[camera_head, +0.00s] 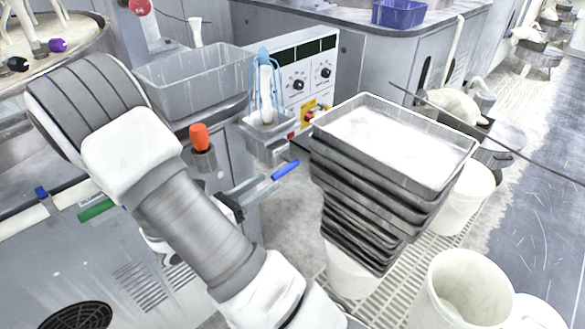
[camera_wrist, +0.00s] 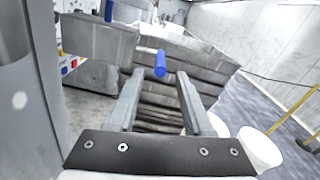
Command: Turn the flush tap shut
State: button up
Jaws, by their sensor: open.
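A blue lever handle (camera_head: 285,170), likely the flush tap's, sticks out at the cabinet side, left of a stack of grey trays. In the wrist view the blue handle (camera_wrist: 160,64) appears nearly end-on, between and just beyond my fingertips. My gripper (camera_head: 262,183) is open and empty, with its two fingers pointing at the handle; they also show in the wrist view (camera_wrist: 161,75). I cannot tell whether either finger touches the handle. The tap's body is not clearly visible.
The stacked trays (camera_head: 320,128) stand close to the right of the handle. White buckets (camera_head: 464,285) stand at the lower right. An orange knob (camera_head: 200,136), a grey basin (camera_head: 190,88) and a control panel (camera_head: 298,84) lie behind my gripper. A green handle (camera_head: 97,210) is at left.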

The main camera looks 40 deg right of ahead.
aim_at(300, 161)
jog(key=d, duration=0.3)
jog(key=d+b, duration=0.1)
jog(key=d, duration=0.6)
jog(key=shift+w+b, duration=0.35)
jog(key=shift+w, duration=0.05)
jog(key=shift+c, duration=0.2)
grip_shut()
dwell(0.6)
